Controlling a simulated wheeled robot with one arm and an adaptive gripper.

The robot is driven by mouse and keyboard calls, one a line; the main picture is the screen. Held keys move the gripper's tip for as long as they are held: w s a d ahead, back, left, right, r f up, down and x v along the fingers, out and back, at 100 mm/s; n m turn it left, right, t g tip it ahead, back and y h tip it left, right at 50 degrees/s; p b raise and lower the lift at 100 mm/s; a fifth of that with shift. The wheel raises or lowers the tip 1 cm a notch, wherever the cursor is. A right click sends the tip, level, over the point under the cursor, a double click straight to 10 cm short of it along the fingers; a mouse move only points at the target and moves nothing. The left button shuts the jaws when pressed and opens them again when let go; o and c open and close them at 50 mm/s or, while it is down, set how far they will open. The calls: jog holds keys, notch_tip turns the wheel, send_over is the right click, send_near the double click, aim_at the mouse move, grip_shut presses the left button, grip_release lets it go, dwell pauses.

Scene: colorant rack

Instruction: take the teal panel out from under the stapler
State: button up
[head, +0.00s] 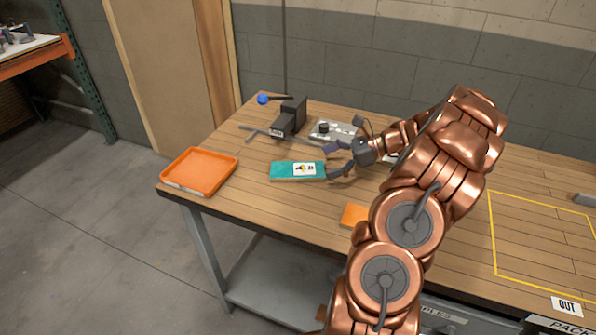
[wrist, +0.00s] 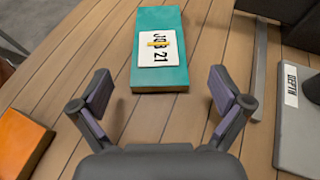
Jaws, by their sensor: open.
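The teal panel (head: 284,171) lies flat on the wooden table, with a white card on top. In the wrist view the panel (wrist: 160,81) is straight ahead, its near short end facing me, and the card (wrist: 160,48) reads "JOB 21" with a small yellow mark across it. No stapler shows on the panel, and I cannot identify one elsewhere. My gripper (head: 332,162) is open and empty at the panel's right end. In the wrist view my fingers (wrist: 160,88) are spread wider than the panel, one on each side of its near end, apart from it.
An orange tray (head: 166,182) stands at the table's left corner. A black device (head: 292,116) and a grey plate (head: 345,129), marked "DEPTH" in the wrist view (wrist: 301,130), lie behind the panel. An orange block (head: 353,215) lies in front. Bare table separates the panel and tray.

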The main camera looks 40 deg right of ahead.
aim_at(300, 168)
jog(key=x, duration=0.2)
jog(key=p+x, duration=0.1)
jog(key=x, duration=0.4)
jog(key=shift+w+a+r, duration=0.1)
jog(key=shift+a+r, duration=0.2)
jog(key=c, duration=1.4)
